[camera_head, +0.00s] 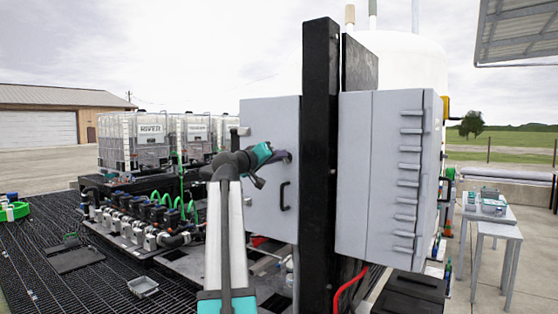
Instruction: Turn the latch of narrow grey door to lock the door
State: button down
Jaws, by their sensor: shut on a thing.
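The narrow grey door (262,205) is left of a black post and lies flat in line with its cabinet front, with no gap that I can make out. A black pull handle (284,196) is on its right side. My gripper (284,157) is at the door's face, above the pull handle and near the door's right edge. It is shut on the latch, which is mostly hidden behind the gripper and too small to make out.
The black post (320,150) stands close right of the door. A larger grey cabinet (375,180) with several hinge-like tabs is right of it. Valves and green hoses (165,212) are at lower left. A grey table (490,215) stands far right.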

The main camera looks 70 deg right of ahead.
jog(key=n, duration=0.3)
jog(key=n+p, duration=0.1)
jog(key=n, duration=0.3)
jog(key=n+p, duration=0.1)
jog(key=n, duration=0.2)
jog(key=shift+w+f, duration=0.2)
jog(key=shift+f, duration=0.2)
jog(key=shift+n, duration=0.3)
jog(key=c, duration=1.8)
grip_release()
jog(key=b+v, duration=0.4)
jog(key=v, duration=0.9)
jog(key=shift+a, duration=0.35)
jog(key=shift+w, duration=0.1)
